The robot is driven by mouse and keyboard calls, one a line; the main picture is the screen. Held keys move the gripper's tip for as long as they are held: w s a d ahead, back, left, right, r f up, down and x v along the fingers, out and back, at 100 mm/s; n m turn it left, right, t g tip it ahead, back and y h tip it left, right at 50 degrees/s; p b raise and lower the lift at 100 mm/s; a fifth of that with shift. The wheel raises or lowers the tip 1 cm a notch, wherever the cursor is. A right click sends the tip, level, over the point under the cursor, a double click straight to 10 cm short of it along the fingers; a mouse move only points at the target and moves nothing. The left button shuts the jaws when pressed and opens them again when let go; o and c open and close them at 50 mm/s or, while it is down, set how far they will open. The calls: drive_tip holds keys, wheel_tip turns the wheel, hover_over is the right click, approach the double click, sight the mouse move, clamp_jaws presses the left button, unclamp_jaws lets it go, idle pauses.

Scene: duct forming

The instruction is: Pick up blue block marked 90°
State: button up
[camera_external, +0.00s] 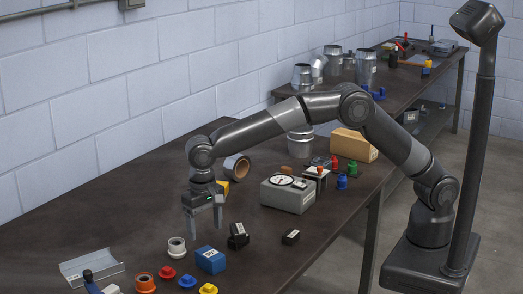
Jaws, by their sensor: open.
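A blue block (210,260) with a pale label on its top lies on the dark table, toward the front. The label is too small to read. My gripper (204,226) points down above the table, behind and above the blue block. Its two fingers are apart with nothing seen between them. The gripper does not appear to touch the block.
A white ring (177,248), a red knob (167,272) and an orange ring (145,284) stand left of the block. Small black pieces (238,238) sit to its right.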

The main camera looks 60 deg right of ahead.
sight(209, 253)
wheel_tip(209, 253, down, 4)
drive_tip(key=shift+d+f, duration=0.1)
drive_tip(key=shift+f, duration=0.15)
drive_tip(key=f, duration=0.4)
drive_tip(key=shift+s+d+f, duration=0.1)
drive_tip(key=shift+s+d, duration=0.05)
drive_tip(key=shift+d, duration=0.2)
drive_tip(key=shift+f, duration=0.55)
drive_tip(key=shift+c, duration=0.5)
drive_tip(key=c, duration=1.2)
drive_tip(key=shift+r, duration=0.15)
